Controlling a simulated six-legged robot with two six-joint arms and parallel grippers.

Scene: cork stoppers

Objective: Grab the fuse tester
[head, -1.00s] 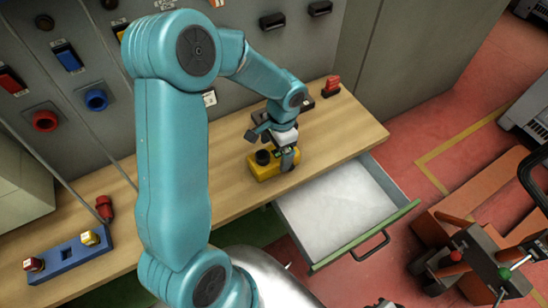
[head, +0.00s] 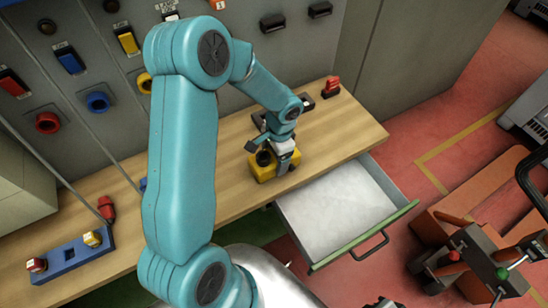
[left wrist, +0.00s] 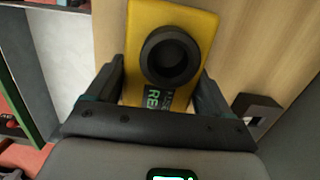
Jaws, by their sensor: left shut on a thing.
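The fuse tester appears to be the yellow box (head: 262,173) with a round black socket on top, on the wooden worktop. My left gripper (head: 277,163) comes down over it and is shut on it. In the left wrist view the yellow box (left wrist: 195,25) sits between the two dark fingers of the gripper (left wrist: 161,78), one along each side, with its black socket and a small label showing. The box appears to rest on the wood. My right gripper is not in view.
An open drawer (head: 335,207) with a green front edge juts out just right of the box. A dark holder and a red-topped piece (head: 331,87) stand behind. A blue rack (head: 70,255) is at the left front. A switch panel (head: 85,60) backs the worktop (head: 225,195).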

